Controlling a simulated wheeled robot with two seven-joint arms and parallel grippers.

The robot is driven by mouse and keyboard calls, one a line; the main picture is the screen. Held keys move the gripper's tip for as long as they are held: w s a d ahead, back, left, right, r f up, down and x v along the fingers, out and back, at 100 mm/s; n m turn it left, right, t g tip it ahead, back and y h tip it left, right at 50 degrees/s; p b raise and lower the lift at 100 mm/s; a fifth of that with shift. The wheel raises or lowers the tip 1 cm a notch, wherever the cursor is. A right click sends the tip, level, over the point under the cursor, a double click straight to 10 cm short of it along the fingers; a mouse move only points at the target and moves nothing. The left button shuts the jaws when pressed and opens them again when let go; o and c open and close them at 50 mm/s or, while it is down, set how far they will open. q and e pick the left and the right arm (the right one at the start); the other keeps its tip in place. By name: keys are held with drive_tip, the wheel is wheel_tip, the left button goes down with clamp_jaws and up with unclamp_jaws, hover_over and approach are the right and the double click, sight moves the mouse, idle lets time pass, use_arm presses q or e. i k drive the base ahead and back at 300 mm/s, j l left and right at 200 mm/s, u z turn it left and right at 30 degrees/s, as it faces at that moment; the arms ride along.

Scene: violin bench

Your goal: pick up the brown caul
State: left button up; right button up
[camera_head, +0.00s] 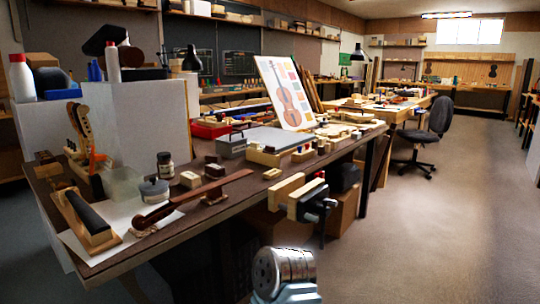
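Two small dark-brown blocks (215,170) sit close together near the middle of the workbench, behind a long dark violin neck piece (190,197). Another brown block (47,170) sits at the bench's left end. I cannot tell for sure which of these is the brown caul. Pale wooden blocks (190,180) lie nearby. Neither gripper shows in this view. Only a grey, rounded link of my own arm shows at the bottom, in front of the bench.
The dark workbench (230,200) carries a glue jar (165,165), a lidded pot (154,190), a wooden plane-like block (86,217) and white paper. A wooden vise (303,197) juts from the front edge. A chair (428,135) stands behind right. The floor at right is clear.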

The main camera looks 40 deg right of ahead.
sight(269, 150)
drive_tip(key=z, duration=1.45)
drive_tip(key=i+l, duration=0.3)
drive_tip(key=i+l+u, duration=0.1)
drive_tip(key=i+l, duration=0.15)
drive_tip(key=l, duration=0.2)
drive_tip(key=i+l, duration=0.3)
drive_tip(key=i+l+u, duration=0.1)
drive_tip(key=i+l, duration=0.15)
drive_tip(key=l, duration=0.2)
drive_tip(key=i+l, duration=0.25)
drive_tip(key=l, duration=0.15)
drive_tip(key=i+l+u, duration=0.1)
drive_tip(key=i+l, duration=0.15)
drive_tip(key=l, duration=0.2)
